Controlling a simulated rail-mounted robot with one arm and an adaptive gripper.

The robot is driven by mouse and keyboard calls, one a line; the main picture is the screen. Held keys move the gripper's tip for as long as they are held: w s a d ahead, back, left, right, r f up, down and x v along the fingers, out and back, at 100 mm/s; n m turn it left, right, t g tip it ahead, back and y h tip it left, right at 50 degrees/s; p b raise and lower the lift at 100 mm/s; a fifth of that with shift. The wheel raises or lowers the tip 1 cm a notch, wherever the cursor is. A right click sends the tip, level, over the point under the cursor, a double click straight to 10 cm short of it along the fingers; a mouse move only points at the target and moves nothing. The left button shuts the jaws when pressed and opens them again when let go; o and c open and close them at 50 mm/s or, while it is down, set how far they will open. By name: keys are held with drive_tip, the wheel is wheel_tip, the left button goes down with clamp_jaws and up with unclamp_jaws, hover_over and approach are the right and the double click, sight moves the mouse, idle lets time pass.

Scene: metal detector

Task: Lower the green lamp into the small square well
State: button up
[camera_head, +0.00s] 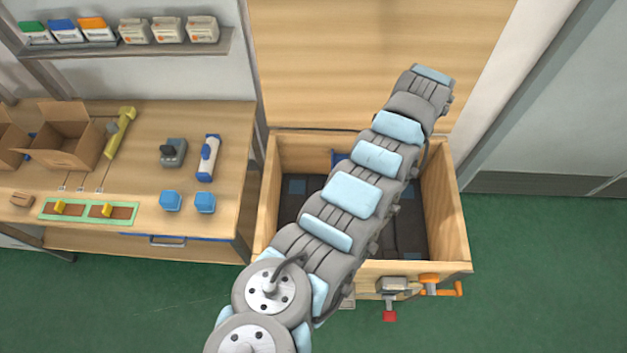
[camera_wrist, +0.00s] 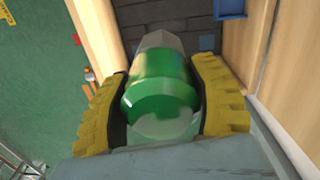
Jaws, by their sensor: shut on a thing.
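My gripper (camera_wrist: 162,108), with two yellow ribbed fingers, is shut on the green lamp (camera_wrist: 160,82) in the wrist view. The lamp is glossy green and rounded, with a grey faceted part at its far end. It is held over the inside of the wooden box. A blue square-edged piece (camera_wrist: 230,8), possibly the small square well, shows partly at the top right of the wrist view, apart from the lamp. A bit of blue (camera_head: 339,158) also shows inside the box in the head view. My arm hides the gripper and lamp there.
The wooden box (camera_head: 445,205) has a dark tiled floor and raised walls, with a wall close to the gripper's right in the wrist view.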

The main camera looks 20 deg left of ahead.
drive_tip(key=shift+w+a+f+m+b, duration=0.15)
drive_tip(key=shift+w+f+m+b, duration=0.15)
drive_tip(key=shift+w+f+m, duration=0.3)
drive_tip(key=shift+w+a+f+m+b, duration=0.15)
drive_tip(key=shift+w+f+m+b, duration=0.15)
drive_tip(key=shift+f+m, duration=0.4)
drive_tip(key=s+a+f+m+b, duration=0.1)
drive_tip(key=a+f+m+b, duration=0.5)
drive_tip(key=a+f, duration=0.5)
drive_tip(key=s+a+f+m+b, duration=0.1)
drive_tip(key=s+a+f, duration=0.2)
drive_tip(key=s+a, duration=0.15)
drive_tip(key=s+a+f+m+b, duration=0.1)
drive_tip(key=s+a+f+m, duration=0.15)
drive_tip(key=a, duration=0.35)
drive_tip(key=shift+n, duration=0.35)
drive_tip(key=shift+s+a+f+b, duration=0.1)
drive_tip(key=shift+f+b, duration=7.65)
drive_tip(key=shift+f, duration=1.2)
drive_tip(key=shift+a+f+b, duration=0.1)
drive_tip(key=shift+f+b, duration=7.6)
drive_tip(key=shift+f, duration=1.25)
drive_tip(key=o, duration=1.3)
